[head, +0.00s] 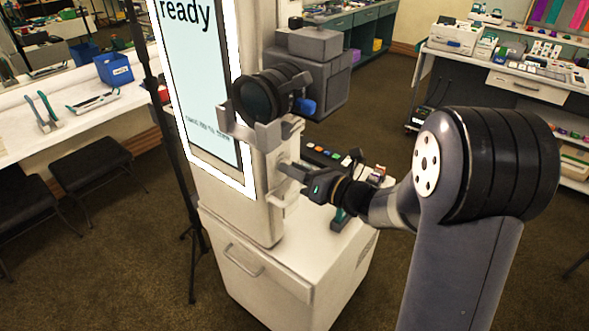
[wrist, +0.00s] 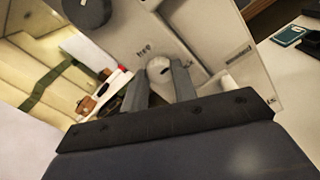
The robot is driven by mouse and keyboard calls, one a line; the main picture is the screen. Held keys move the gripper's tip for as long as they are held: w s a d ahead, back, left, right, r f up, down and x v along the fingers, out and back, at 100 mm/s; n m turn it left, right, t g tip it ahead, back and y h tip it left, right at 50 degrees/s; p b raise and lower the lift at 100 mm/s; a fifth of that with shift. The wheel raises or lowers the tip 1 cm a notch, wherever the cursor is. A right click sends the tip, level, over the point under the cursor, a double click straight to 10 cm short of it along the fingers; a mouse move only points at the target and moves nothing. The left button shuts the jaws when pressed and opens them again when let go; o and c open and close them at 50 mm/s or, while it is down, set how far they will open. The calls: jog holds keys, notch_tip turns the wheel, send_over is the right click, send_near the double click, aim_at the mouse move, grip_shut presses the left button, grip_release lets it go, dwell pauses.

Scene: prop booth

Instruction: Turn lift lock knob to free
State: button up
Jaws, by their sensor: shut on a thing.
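The lift lock knob (wrist: 158,68) is a small pale round knob on the white side panel of the booth, between my fingertips in the wrist view. A dark mark shows on its face. A label that looks like "free" (wrist: 143,50) is above and left of it. Another small label (wrist: 270,99), too blurred to read surely, is to the lower right. My gripper (wrist: 160,84) is shut on the knob, one finger on each side. In the head view my gripper (head: 293,176) is against the side of the booth column, and the knob is mostly hidden there.
The booth screen (head: 205,85) reads "ready". A camera with a black lens (head: 258,99) juts out above my gripper. A shelf with coloured buttons (head: 330,157) is just behind it. A black stand (head: 165,115) stands left of the booth. Open carpet lies to the right.

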jog(key=shift+b, duration=0.35)
jog(key=shift+c, duration=0.5)
jog(key=shift+f+n+b, duration=0.1)
jog(key=shift+n+b, duration=0.2)
jog(key=shift+n, duration=0.1)
jog(key=n+b, duration=0.2)
jog(key=b, duration=0.2)
jog(key=shift+f+n, duration=0.2)
jog(key=shift+n, duration=0.2)
jog(key=n+b, duration=0.5)
jog(key=b, duration=0.2)
jog(key=n+b, duration=0.5)
jog(key=b, duration=0.2)
jog(key=shift+n+h+b, duration=0.3)
jog(key=shift+b, duration=0.1)
jog(key=n+b, duration=0.2)
jog(key=b, duration=0.1)
jog(key=shift+r, duration=0.2)
jog(key=shift+r+n+b, duration=0.1)
jog(key=shift+n+b, duration=0.5)
jog(key=shift+n, duration=0.1)
jog(key=shift+r, duration=0.1)
